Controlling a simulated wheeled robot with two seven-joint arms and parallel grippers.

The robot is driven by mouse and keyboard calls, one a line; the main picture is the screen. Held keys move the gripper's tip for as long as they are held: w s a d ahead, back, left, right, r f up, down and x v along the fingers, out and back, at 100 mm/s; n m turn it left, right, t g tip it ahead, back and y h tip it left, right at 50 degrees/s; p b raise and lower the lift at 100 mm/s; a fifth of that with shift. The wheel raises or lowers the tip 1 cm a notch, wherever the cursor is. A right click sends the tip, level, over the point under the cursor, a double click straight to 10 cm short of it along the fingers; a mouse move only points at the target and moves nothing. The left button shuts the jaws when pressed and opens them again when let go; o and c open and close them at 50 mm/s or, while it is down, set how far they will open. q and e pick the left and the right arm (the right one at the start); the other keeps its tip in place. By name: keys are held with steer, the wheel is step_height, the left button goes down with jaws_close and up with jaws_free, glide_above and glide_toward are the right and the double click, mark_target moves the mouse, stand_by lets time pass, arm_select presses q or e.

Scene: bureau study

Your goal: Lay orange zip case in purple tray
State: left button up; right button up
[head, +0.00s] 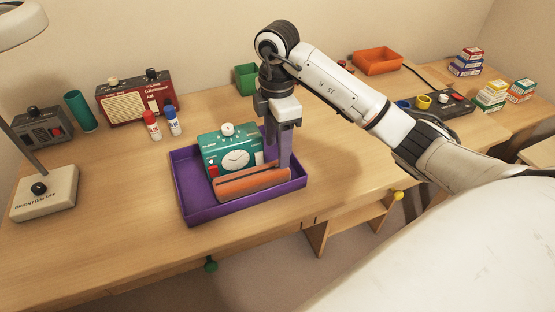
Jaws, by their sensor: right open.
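The purple tray (198,213) is on the desk, left of the picture's middle. The orange zip case (250,184) lies inside it, along the front of a teal clock (222,144) that also stands in the tray. My right gripper (278,158) points down over the right part of the tray, its fingers at the right end of the case. It is open; whether a finger touches the case is hard to tell. My left gripper is not in view.
A red radio (133,97), a red-capped bottle (152,126) and a blue-capped bottle (173,121) stand behind the tray. A lamp base (45,195) is at left. A green bin (246,79) and an orange bin (377,61) are at the back. Desk right of the tray is clear.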

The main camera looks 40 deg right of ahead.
step_height(320, 180, up, 4)
steer(key=shift+r+p, duration=0.1)
steer(key=shift+p, duration=0.3)
stand_by(0.3)
